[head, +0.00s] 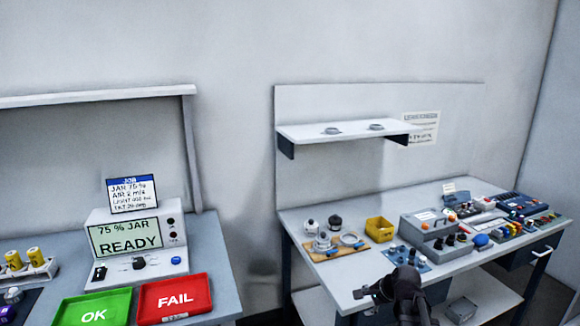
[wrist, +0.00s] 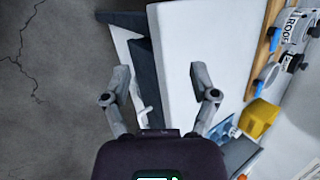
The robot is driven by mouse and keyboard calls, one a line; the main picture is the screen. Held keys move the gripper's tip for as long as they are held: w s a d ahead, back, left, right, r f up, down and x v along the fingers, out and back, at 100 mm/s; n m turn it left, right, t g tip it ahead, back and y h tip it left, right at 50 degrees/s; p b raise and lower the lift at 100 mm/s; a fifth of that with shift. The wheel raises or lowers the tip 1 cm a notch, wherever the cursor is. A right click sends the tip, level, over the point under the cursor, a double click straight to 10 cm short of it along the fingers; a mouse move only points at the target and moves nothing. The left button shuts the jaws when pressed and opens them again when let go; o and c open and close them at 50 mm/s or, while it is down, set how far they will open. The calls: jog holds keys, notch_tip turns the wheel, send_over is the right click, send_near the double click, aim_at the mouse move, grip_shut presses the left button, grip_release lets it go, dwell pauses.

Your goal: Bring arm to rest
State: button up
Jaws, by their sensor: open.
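My gripper (head: 368,293) is at the front edge of the right workbench (head: 318,268) in the head view, with my dark wrist behind it. In the wrist view my gripper (wrist: 161,78) has its two fingers spread wide apart with nothing between them. The pale bench top (wrist: 180,45) and its dark frame lie beyond the fingers. No object touches the fingers that I can see.
The right bench holds a wooden board (head: 337,246) with sensor parts, a yellow bin (head: 380,229) and a grey device (head: 432,236). The left bench has a green OK tray (head: 92,308) and a red FAIL tray (head: 174,298). Cracked floor (wrist: 50,90) is clear.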

jog(key=s+a+f+n+g+h+b, duration=0.2)
jog(key=s+a+f+n+g, duration=0.15)
jog(key=s+n, duration=0.35)
jog(key=s+a+f+n+g+h+b, duration=0.2)
jog(key=s+f+n+h, duration=0.15)
jog(key=s+n, duration=0.4)
notch_tip(320, 180, up, 13)
jog(key=p, duration=1.3)
jog(key=shift+y+p, duration=0.35)
jog(key=shift+y, duration=0.1)
jog(key=shift+a+f+t, duration=0.1)
jog(key=shift+t, duration=0.15)
